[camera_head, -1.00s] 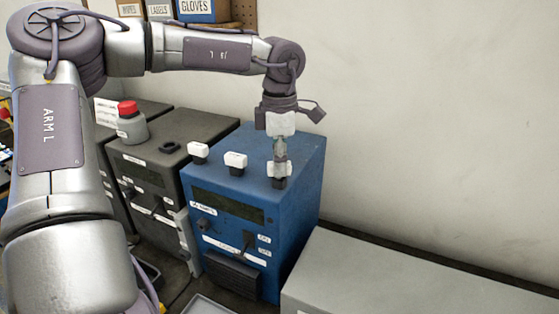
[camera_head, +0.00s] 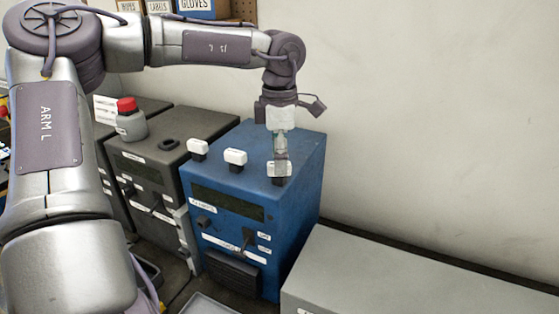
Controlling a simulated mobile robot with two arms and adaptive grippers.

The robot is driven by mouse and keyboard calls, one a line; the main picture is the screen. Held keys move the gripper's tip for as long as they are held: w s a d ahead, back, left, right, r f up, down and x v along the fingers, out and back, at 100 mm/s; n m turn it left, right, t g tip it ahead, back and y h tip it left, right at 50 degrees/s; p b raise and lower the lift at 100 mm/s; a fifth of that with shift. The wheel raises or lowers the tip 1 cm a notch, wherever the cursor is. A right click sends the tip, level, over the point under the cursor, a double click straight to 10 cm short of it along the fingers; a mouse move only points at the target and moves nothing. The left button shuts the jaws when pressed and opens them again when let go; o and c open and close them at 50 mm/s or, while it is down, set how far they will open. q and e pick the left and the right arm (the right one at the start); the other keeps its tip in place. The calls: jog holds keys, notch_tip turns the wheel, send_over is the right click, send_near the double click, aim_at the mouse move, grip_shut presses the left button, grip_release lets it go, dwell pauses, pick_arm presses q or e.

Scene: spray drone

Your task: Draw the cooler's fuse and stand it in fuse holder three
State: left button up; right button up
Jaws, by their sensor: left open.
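A blue unit (camera_head: 230,205) stands in the middle, with white-capped fuse-like pieces in a row on its top. The left cap (camera_head: 198,149) and middle cap (camera_head: 235,160) are free of the gripper. My left gripper (camera_head: 280,166) points straight down at the right-hand piece (camera_head: 284,171). Its fingers are open, seen nearly edge-on, and overlap the white cap in the picture. I cannot tell whether they touch it. The piece stands upright in a dark base on the blue top. The labels are too small to read, so I cannot tell the cooler or holder three by name. My right gripper is not in view.
A dark grey unit (camera_head: 150,170) with a red-topped grey piece (camera_head: 129,120) stands left of the blue unit. A long grey box (camera_head: 400,285) lies at the front right. A wall is close behind. The space above the grey box is clear.

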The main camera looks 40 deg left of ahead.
pick_arm(q)
notch_tip(320, 180, up, 11)
dwell(0.3)
